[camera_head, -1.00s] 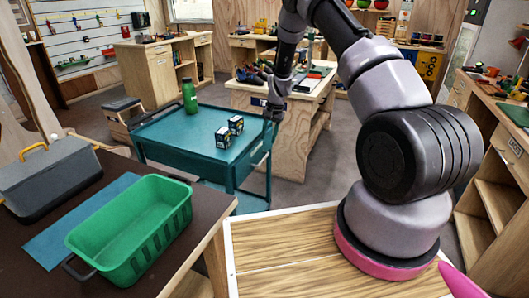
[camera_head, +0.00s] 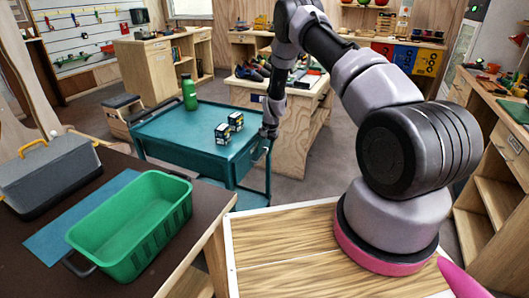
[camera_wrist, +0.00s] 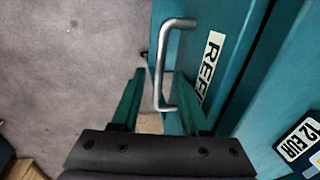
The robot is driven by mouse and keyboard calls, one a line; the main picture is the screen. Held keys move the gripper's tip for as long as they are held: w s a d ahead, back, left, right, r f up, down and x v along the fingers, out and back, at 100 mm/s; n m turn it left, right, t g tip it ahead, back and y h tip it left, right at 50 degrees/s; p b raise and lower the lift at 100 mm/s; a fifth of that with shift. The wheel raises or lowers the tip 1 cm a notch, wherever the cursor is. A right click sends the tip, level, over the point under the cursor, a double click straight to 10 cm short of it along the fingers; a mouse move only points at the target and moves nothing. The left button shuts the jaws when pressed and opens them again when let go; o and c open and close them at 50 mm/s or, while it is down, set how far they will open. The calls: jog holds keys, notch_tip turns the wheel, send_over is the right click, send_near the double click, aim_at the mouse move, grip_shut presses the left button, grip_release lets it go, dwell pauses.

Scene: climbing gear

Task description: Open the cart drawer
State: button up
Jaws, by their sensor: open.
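The teal cart (camera_head: 175,125) stands left of centre in the head view. Its drawer front (camera_wrist: 205,45) shows in the wrist view with a white label, partly cut off. A silver bar handle (camera_wrist: 161,65) sticks out from that front. My gripper (camera_wrist: 160,78) is open, with one teal finger on each side of the handle in the picture. I cannot tell whether either finger touches it. In the head view my gripper (camera_head: 268,131) is at the cart's right side, near the top edge. The drawer looks shut.
A green bottle (camera_head: 189,93) and two small boxes (camera_head: 229,128) stand on the cart top. A green basket (camera_head: 130,225) and a grey toolbox (camera_head: 45,175) are on the dark table at left. A wooden workbench (camera_head: 295,125) stands close behind my gripper.

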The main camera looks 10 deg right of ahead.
grip_shut()
dwell(1.3)
